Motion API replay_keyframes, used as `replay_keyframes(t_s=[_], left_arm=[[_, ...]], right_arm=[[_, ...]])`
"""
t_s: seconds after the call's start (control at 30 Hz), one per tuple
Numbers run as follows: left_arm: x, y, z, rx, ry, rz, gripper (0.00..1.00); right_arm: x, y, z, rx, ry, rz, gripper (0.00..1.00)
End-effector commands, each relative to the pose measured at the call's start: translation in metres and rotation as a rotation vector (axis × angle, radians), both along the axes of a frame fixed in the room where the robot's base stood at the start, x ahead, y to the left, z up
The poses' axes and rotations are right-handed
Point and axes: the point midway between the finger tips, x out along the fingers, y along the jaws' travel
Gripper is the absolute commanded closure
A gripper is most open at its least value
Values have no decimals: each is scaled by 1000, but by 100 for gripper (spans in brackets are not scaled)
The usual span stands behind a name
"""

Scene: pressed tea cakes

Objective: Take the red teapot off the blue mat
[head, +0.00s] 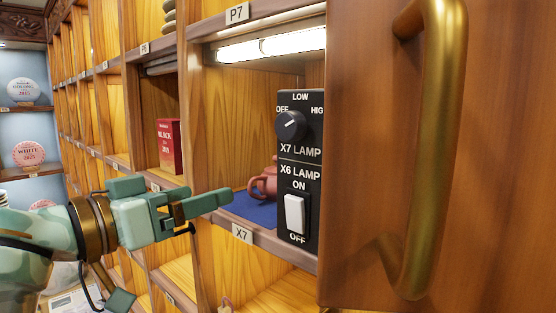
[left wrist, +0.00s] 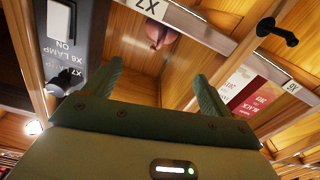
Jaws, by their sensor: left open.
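The red teapot (head: 268,180) stands in the compartment labelled X7, on the blue mat (head: 250,208). In the head view its right part is hidden behind the black switch panel. It also shows upside down in the left wrist view (left wrist: 160,32), where I cannot see the mat. My left gripper (head: 212,198) is open and empty, in front of the X7 shelf edge and left of the teapot. In the left wrist view its two fingers (left wrist: 158,76) stand apart, with nothing between them, pointing toward the shelf. My right gripper is not in view.
The black lamp panel (head: 299,175), with a knob and a white switch, stands close right of the opening. A wooden door with a brass handle (head: 438,130) fills the right. A red box (head: 169,146) stands in the compartment to the left. A lit lamp (head: 270,45) hangs above.

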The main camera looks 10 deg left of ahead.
Motion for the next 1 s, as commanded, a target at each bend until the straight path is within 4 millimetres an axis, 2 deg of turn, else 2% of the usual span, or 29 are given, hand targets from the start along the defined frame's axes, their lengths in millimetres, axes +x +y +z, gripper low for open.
replay_keyframes(t_s=[0.03,0.13,0.33,0.57,0.8,1.0], left_arm=[[8,-6,9,-6,8,-6,17],[22,-15,8,-6,7,-5,17],[58,-36,0,-4,2,-2,17],[76,-47,0,-2,1,-1,17],[108,-67,-2,-1,3,-1,17],[115,-71,-3,1,0,0,17]], right_arm=[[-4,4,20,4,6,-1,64],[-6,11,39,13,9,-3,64],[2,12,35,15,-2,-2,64],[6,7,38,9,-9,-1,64],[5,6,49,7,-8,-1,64],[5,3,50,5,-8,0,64]])
